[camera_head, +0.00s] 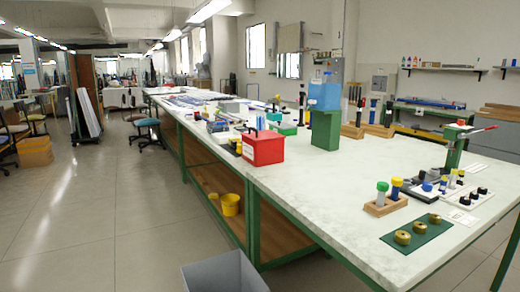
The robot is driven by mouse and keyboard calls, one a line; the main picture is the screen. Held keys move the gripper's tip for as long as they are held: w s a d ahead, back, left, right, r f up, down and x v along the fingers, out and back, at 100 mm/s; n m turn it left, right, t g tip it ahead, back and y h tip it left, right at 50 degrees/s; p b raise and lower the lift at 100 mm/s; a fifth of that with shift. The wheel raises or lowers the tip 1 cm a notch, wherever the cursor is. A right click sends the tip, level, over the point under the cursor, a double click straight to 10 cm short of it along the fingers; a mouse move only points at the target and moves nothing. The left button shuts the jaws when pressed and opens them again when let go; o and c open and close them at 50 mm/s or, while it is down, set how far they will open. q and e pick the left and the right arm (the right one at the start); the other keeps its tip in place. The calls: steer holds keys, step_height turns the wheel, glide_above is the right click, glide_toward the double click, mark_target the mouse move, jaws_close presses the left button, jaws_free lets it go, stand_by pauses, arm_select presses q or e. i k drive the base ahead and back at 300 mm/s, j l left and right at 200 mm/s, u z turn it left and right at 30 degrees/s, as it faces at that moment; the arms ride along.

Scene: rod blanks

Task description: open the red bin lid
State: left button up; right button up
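A red bin (264,151) stands upright near the left edge of the long white table (330,178). Its top looks covered by a red lid (262,136), which appears shut, though the bin is small in view and the lid's seam is hard to make out. A small dark piece shows at the lid's back left. Neither of my grippers is in view.
A green block (326,130) with a blue container (324,94) stands right of the bin. A wooden holder (382,206) and a green mat (417,234) with brass rings lie at the front right. A grey open bin (225,275) is on the floor.

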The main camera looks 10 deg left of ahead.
mark_target(256, 136)
steer(key=i+j+u, duration=0.1)
steer(key=u, duration=0.35)
steer(key=i+u, duration=0.15)
steer(key=u, duration=0.3)
steer(key=i+u, duration=0.15)
steer(key=u, duration=0.3)
